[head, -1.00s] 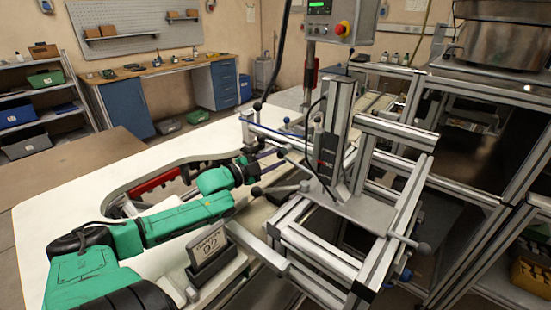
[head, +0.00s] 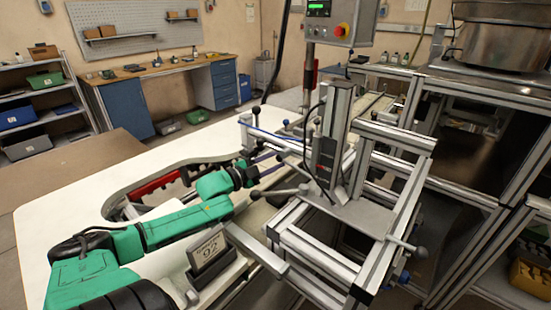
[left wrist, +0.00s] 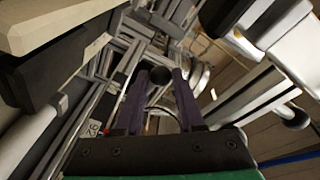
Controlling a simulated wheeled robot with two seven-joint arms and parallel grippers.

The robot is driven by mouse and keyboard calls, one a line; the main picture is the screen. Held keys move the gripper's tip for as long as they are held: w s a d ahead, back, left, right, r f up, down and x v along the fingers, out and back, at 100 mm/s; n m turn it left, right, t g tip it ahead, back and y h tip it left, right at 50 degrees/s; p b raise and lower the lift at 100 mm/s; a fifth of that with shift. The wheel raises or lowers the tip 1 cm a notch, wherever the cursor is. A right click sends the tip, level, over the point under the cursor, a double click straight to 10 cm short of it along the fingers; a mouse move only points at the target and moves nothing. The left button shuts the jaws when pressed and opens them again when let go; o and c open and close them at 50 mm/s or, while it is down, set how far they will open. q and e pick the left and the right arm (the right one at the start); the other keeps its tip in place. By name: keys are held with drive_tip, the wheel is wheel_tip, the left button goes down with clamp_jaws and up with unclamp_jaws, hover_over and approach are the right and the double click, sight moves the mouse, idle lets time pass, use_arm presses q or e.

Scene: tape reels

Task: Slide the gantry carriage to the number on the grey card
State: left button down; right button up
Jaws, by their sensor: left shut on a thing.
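The gantry carriage is a grey plate (head: 362,217) with an upright metal column (head: 338,110), on an aluminium frame in the head view. Black-knobbed handles stick out from its left side. My left gripper (head: 264,170) reaches in from the left and is shut at a handle there. In the left wrist view its purple fingers (left wrist: 155,100) stand either side of a black round knob (left wrist: 160,75). The grey card (head: 208,250) stands tilted in a dark holder, and its number looks like 92. A small numbered label (left wrist: 93,129) shows beside a red mark (left wrist: 107,132), its digits hard to read.
A white table (head: 60,210) with a cutout lies under my left arm. A control box with a red button (head: 341,29) hangs above the carriage. Metal frames (head: 480,190) stand close on the right. Shelves and a workbench are at the back.

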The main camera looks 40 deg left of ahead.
use_arm(q)
drive_tip(key=shift+s+r, duration=0.1)
drive_tip(key=shift+s, duration=0.1)
use_arm(e)
drive_tip(key=shift+r, duration=0.25)
use_arm(q)
drive_tip(key=c, duration=0.6)
unclamp_jaws()
drive_tip(key=shift+s, duration=0.1)
use_arm(e)
drive_tip(key=shift+r, duration=0.1)
use_arm(q)
drive_tip(key=s+a, duration=0.1)
drive_tip(key=s, duration=0.3)
drive_tip(key=s+p, duration=0.1)
drive_tip(key=s, duration=0.4)
drive_tip(key=s+a+p, duration=0.1)
drive_tip(key=s, duration=0.4)
drive_tip(key=shift+s+a, duration=0.2)
drive_tip(key=shift+a, duration=0.1)
use_arm(e)
drive_tip(key=shift+r, duration=0.95)
drive_tip(key=shift+s, duration=0.15)
